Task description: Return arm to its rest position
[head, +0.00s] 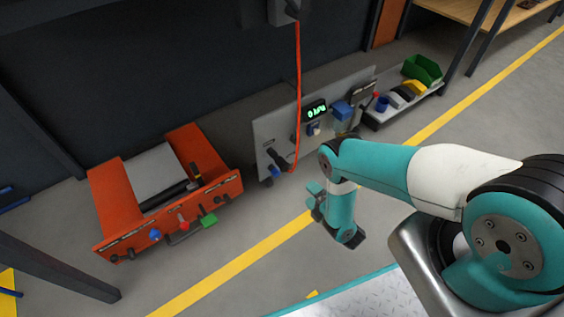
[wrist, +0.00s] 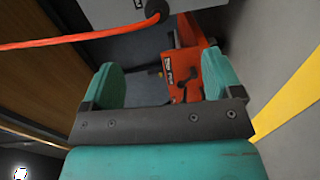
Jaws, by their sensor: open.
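My arm shows in teal and white at the right of the head view, bent at the elbow with its last links hanging down. My gripper (head: 315,198) is at the end of these links, above the floor near the yellow line, and points away to the left. In the wrist view its two teal fingers (wrist: 160,66) stand wide apart with nothing between them. It is open and empty, and touches nothing that I can see. Beyond the fingers the orange machine (wrist: 183,75) shows at a distance.
The orange slat conveyor unit (head: 113,205) stands at left. A grey panel (head: 268,128) with a green display stands behind my gripper, and an orange cable (head: 299,75) hangs to it. Floor along the yellow line (head: 235,268) is clear.

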